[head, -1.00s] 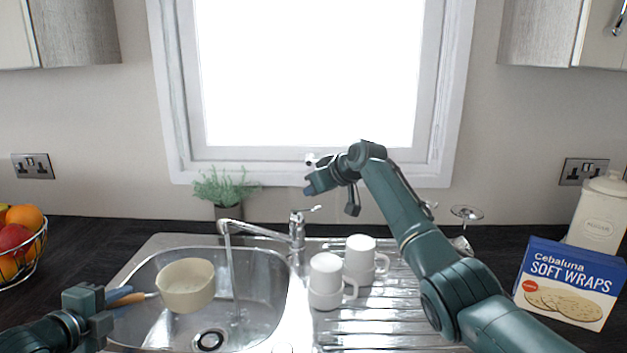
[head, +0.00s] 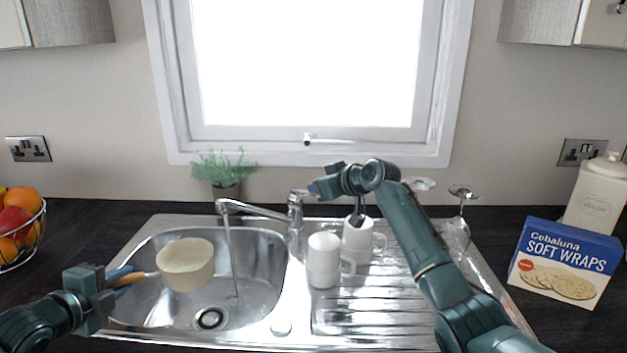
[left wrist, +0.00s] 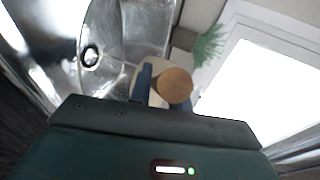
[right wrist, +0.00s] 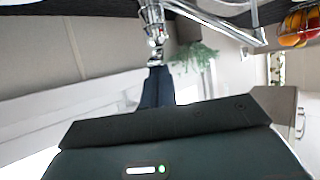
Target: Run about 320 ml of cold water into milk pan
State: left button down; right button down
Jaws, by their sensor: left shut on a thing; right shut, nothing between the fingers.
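The cream milk pan (head: 186,268) is held over the left part of the sink bowl (head: 265,290). My left gripper (head: 122,277) is shut on its wooden handle (head: 138,277); the handle's end also shows in the left wrist view (left wrist: 173,86). A thin water stream (head: 230,250) runs from the tap (head: 262,211) and falls into the bowl to the right of the pan, apart from it. My right gripper (head: 313,188) is shut and empty at the tap's lever; the right wrist view shows its fingers (right wrist: 157,88) close to the tap. Whether they touch the lever I cannot tell.
White mugs (head: 324,262) stand on the drainer (head: 380,300) just right of the tap, below my right arm. Wine glasses (head: 462,195) stand behind that arm. A potted plant (head: 226,172) is behind the spout. A soft wraps box (head: 566,262) is at the right.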

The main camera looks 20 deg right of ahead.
pick_arm(q)
jog(key=shift+r, duration=0.2)
pick_arm(e)
jog(key=shift+s+d+f, duration=0.2)
jog(key=shift+s+f, duration=0.2)
jog(key=shift+f, duration=0.4)
pick_arm(q)
jog(key=shift+w+d+r, duration=0.1)
jog(key=shift+r, duration=0.05)
pick_arm(e)
jog(key=w+r+v, duration=0.1)
jog(key=r+v, duration=0.1)
jog(key=v, duration=0.9)
jog(key=shift+a+r, duration=0.15)
jog(key=shift+r, duration=0.15)
jog(key=shift+s, duration=0.1)
